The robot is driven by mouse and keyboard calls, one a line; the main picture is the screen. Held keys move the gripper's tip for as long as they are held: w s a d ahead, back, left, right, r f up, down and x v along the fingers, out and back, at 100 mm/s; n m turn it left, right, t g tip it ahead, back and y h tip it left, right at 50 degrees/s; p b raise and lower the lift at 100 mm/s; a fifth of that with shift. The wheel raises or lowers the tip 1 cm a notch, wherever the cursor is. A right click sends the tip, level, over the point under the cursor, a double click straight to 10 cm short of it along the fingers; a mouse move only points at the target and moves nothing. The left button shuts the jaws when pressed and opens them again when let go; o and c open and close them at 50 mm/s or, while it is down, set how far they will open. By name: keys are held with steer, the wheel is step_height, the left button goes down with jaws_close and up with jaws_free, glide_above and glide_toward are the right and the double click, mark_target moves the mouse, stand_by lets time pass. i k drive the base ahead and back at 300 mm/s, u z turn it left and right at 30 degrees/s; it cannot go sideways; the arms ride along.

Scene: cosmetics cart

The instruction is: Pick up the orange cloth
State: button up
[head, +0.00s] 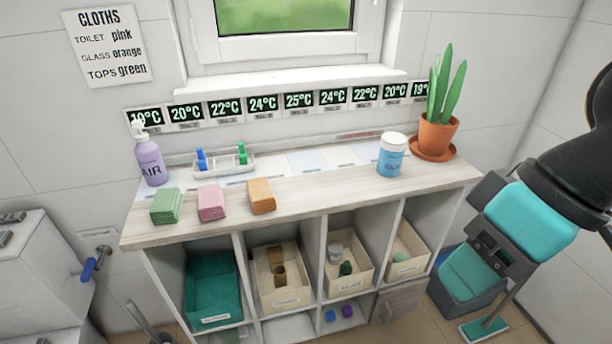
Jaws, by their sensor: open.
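The orange cloth (261,196) is a small folded block on the pale wooden top of the shelf unit, near its front edge. It is the rightmost of three folded cloths in a row. The pink cloth (211,203) lies just to its left, with a gap between them. The green cloth (166,206) lies farther left. Nothing covers the orange cloth. A black rounded part of my arm shows at the upper right, well away from the cloths.
A lilac bottle (151,163) and a white tray (226,165) stand behind the cloths. A blue jar (391,157) and a potted plant (437,133) stand to the right. The top is clear between orange cloth and jar. A teal-and-grey mop bucket (468,288) stands at right.

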mark_target(261, 194)
steer(key=k, duration=0.6)
steer(key=u, duration=0.75)
steer(key=i, duration=1.15)
steer(key=u, duration=0.4)
